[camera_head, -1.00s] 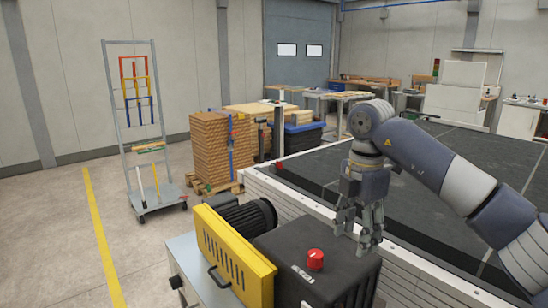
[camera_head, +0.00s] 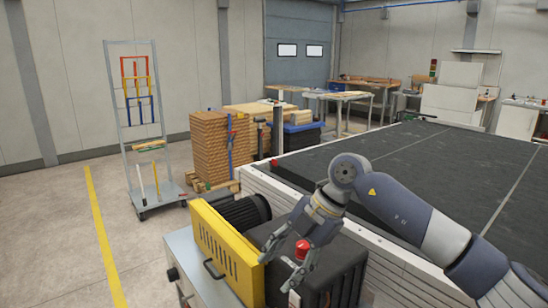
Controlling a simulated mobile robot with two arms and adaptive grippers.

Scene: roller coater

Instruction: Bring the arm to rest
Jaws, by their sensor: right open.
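My right arm comes in from the right, its grey links reaching over the edge of the black conveyor bed (camera_head: 440,160). My right gripper (camera_head: 277,272) is open and empty. It points down and to the left, above the black machine housing (camera_head: 345,272). A red knob (camera_head: 302,250) on that housing shows close behind the fingers. I cannot tell the exact gap between fingers and housing. My left gripper is not in view.
A yellow guard (camera_head: 228,255) and a black motor (camera_head: 245,211) stand left of the housing. A wheeled rack (camera_head: 128,130) and stacked brown boards (camera_head: 211,148) stand farther back. The floor (camera_head: 140,255) at the left is clear.

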